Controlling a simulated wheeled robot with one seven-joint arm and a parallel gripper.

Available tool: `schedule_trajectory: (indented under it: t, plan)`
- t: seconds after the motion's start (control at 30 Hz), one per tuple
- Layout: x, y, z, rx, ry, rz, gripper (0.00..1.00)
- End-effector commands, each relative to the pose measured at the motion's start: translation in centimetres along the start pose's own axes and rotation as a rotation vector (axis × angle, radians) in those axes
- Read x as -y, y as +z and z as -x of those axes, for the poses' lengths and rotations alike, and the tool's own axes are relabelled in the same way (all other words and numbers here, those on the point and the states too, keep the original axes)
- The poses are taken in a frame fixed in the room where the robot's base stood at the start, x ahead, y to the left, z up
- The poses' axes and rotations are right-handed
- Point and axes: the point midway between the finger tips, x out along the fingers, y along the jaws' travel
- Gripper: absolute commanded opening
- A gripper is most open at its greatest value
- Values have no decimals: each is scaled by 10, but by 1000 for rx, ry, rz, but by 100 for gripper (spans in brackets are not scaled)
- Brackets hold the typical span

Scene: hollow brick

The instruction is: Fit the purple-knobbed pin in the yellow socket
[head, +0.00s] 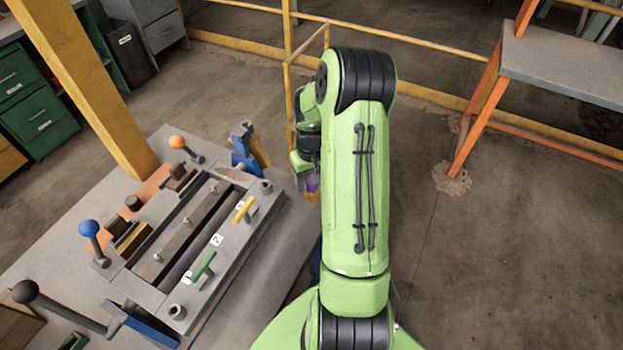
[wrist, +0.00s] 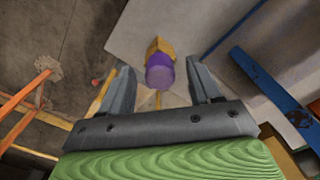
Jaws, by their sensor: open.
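The purple knob (wrist: 160,76) shows in the wrist view between the fingers of my gripper (wrist: 159,84), which is open. I cannot tell whether either finger touches the knob. A yellow piece (wrist: 160,46) shows just beyond the knob; whether it is the socket or part of the pin is unclear. In the head view, a bit of the purple knob (head: 312,185) shows at the table's right edge, beside my arm. My fingers and the pin's shaft are mostly hidden there.
A grey fixture (head: 222,258) with a yellow handle (head: 244,209) and a green handle (head: 203,266) lies on the table left of my arm. A blue-knobbed lever (head: 89,229) and an orange-knobbed one (head: 177,142) stand up from it. A yellow railing (head: 290,95) runs behind.

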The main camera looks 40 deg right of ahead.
Motion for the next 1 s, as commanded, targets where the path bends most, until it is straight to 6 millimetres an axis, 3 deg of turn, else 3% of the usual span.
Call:
schedule_trajectory:
  t: [0.17,0.5,0.7,1.0]
  plan:
    - [0,-1,10,-3,1,0,63]
    - [0,-1,103,-6,3,0,63]
    - [0,-1,146,-4,1,0,63]
    - [0,0,158,1,0,0,63]
